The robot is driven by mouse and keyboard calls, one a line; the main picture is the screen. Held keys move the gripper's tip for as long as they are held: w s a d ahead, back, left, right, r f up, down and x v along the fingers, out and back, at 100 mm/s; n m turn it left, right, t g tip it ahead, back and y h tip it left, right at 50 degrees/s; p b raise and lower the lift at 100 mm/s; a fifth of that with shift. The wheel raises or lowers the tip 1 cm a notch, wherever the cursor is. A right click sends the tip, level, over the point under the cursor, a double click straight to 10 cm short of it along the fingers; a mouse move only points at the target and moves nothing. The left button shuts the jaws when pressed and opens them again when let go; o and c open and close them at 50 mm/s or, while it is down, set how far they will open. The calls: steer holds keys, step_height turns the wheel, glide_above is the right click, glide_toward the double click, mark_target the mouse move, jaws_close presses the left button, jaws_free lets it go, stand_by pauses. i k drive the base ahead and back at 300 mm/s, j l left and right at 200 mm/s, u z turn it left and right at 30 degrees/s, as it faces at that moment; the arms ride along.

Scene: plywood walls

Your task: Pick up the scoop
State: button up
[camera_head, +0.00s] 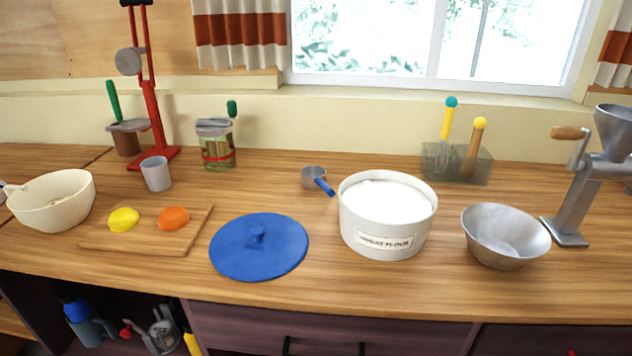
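The scoop (314,177) is a small grey metal cup with a short blue handle (325,187). It sits on the wooden countertop, its handle pointing to the lower right toward the flour tub. The white flour tub (357,222), labelled as wheat flour, is full of white flour and stands just right of the scoop. The handle's end is close to the tub's left wall; I cannot tell if they touch. My gripper is not in view.
A blue lid (258,247) lies in front of the scoop. A metal bowl (505,237) and a grinder (575,205) stand at the right. A cutting board (148,237), grey cup (156,174), tin (216,146) and cream bowl (52,203) are at the left. Counter behind the scoop is clear.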

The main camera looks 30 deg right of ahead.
mark_target(320, 184)
steer(key=z, duration=1.7)
steer(key=k+j, duration=0.1)
steer(key=j, duration=0.25)
steer(key=k+j, duration=0.1)
steer(key=j, duration=0.25)
steer(key=k+j, duration=0.15)
steer(key=j, duration=0.2)
steer(key=k+j, duration=0.1)
steer(key=j, duration=0.25)
steer(key=k+j, duration=0.1)
steer(key=j, duration=0.25)
steer(key=i+j, duration=0.3)
steer(key=i, duration=0.6)
